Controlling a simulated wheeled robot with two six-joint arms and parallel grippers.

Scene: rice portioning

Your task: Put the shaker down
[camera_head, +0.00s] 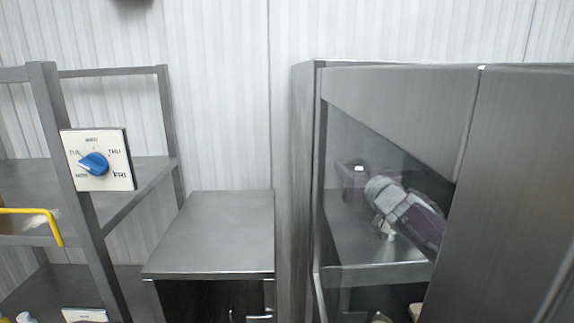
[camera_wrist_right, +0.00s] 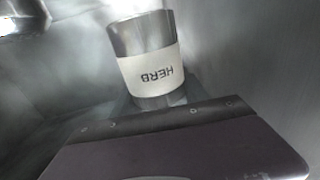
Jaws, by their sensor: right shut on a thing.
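A metal shaker (camera_wrist_right: 132,36) with a white band lettered HERB fills the middle of the right wrist view. Its lettering appears upside down there. My right gripper (camera_head: 387,228) is inside the cabinet, seen through its glass, low over the inner shelf. It is shut on the shaker, though its fingertips are mostly hidden behind the purple-grey wrist body. In the head view I cannot clearly make out the shaker, and I cannot tell whether its base touches the shelf. My left gripper is not in view.
The steel cabinet (camera_head: 400,95) surrounds my right arm, with a dark box-like thing (camera_head: 351,177) beyond the gripper. A bare steel counter (camera_head: 215,230) stands left of it. Further left are a rack (camera_head: 50,120) with a blue day dial (camera_head: 94,164) and a yellow bar (camera_head: 30,211).

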